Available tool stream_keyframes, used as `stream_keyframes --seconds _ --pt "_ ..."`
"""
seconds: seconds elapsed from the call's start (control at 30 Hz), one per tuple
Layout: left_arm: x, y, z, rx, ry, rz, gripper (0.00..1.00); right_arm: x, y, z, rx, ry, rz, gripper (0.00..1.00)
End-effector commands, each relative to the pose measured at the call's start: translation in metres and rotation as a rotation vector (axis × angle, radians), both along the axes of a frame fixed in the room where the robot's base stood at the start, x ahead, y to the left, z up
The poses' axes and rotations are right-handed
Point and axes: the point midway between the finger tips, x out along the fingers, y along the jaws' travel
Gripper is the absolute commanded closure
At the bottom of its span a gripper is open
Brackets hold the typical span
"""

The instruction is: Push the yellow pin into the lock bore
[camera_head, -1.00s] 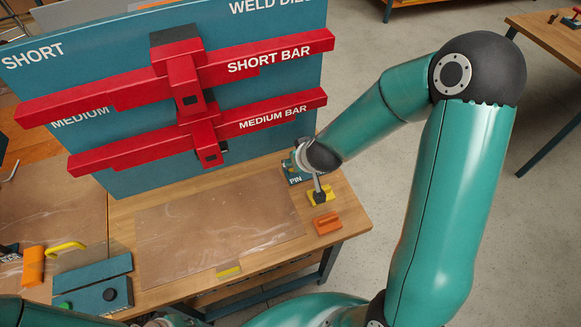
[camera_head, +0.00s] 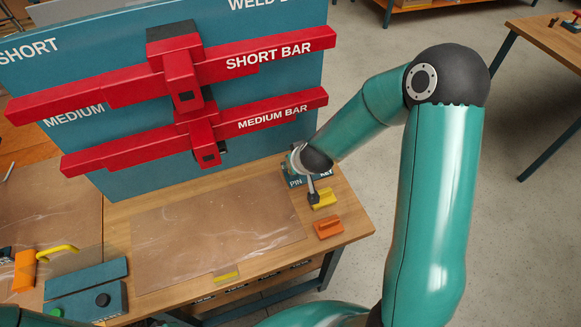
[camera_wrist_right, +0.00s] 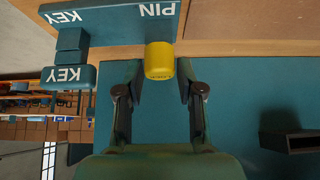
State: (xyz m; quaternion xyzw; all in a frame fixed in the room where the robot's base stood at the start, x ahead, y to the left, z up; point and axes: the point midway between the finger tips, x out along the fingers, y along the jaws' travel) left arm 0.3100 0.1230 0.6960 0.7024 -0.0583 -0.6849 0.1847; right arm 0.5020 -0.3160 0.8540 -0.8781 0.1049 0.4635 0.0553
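In the right wrist view, the yellow pin (camera_wrist_right: 160,60) is a short round cylinder beside the edge of a teal holder (camera_wrist_right: 105,22) lettered PIN and KEY. My right gripper (camera_wrist_right: 160,78) is open, with one finger on each side of the pin and narrow gaps showing. In the head view, my right arm reaches down to that holder (camera_head: 294,182) at the bench's back right corner; its wrist hides the pin and most of the gripper. I cannot make out the lock bore for certain. My left gripper is not in view.
A teal board (camera_head: 268,26) carries two red bars, SHORT BAR (camera_head: 265,55) and MEDIUM BAR (camera_head: 270,117). Near the holder lie a yellow piece (camera_head: 325,198) and an orange block (camera_head: 328,227). A clear sheet (camera_head: 215,235) covers the bench's middle.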

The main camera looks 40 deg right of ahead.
Motion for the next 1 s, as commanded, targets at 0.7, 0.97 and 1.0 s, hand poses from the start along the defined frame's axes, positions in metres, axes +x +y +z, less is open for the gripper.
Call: stream_keyframes --seconds 0.7,0.97,1.0 --pt "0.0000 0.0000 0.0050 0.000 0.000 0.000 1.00 -0.0001 0.0001 0.0043 0.000 0.000 0.000 1.00" --pt "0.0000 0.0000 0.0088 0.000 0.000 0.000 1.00 -0.0001 0.0000 0.0073 0.000 0.000 0.000 1.00" --pt "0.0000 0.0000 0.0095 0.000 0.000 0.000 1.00 -0.0001 0.0000 0.0078 0.000 0.000 0.000 1.00"
